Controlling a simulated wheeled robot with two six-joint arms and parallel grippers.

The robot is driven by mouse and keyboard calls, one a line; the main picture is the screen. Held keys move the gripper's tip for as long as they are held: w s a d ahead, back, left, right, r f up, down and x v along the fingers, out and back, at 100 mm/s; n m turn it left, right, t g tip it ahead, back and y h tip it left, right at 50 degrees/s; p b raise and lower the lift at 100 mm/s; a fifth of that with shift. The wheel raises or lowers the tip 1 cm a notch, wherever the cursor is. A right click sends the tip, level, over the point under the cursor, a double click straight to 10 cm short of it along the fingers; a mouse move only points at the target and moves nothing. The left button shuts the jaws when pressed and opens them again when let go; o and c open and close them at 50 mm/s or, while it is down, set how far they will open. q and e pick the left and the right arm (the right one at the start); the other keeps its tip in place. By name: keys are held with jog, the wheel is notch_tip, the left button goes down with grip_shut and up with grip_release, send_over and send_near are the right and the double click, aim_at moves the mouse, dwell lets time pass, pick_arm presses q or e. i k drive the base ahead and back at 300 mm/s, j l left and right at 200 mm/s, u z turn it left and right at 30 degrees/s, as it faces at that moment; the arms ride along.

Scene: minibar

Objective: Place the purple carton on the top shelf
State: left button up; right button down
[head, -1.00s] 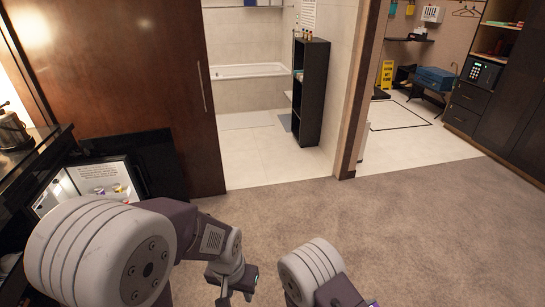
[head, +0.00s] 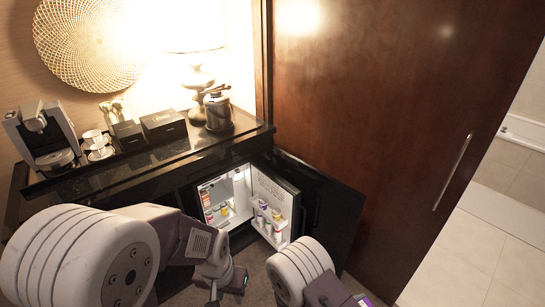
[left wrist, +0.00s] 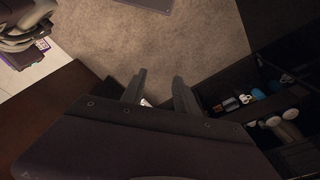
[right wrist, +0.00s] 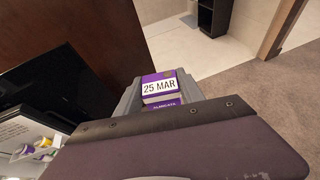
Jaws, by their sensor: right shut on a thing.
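The purple carton (right wrist: 160,85) has a white label reading "25 MAR". My right gripper (right wrist: 160,98) is shut on it, with a finger on either side. A small purple bit of it shows at the bottom edge of the head view (head: 365,302). It also shows at the upper left of the left wrist view (left wrist: 32,56). My left gripper (left wrist: 160,80) is open with nothing between its fingers. The open minibar fridge (head: 241,182) is lit inside, with items on its shelves; its upper shelf is hard to make out.
The fridge door (head: 273,206) stands open with several bottles and cans in its racks. The black counter (head: 150,158) above holds a coffee machine (head: 45,140), cups, boxes, an ice bucket (head: 218,110) and a lamp. A wooden sliding door (head: 390,110) stands right of the fridge.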

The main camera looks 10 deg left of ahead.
aim_at(224, 195)
jog(key=i+j+u, duration=0.1)
jog(key=i+u, duration=0.35)
jog(key=i+l+u, duration=0.15)
jog(key=i+u, duration=0.25)
jog(key=i, duration=0.2)
jog(key=i+l+u, duration=0.3)
jog(key=i+u, duration=0.15)
jog(key=i+l+u, duration=0.4)
jog(key=i+l, duration=0.05)
jog(key=i, duration=0.05)
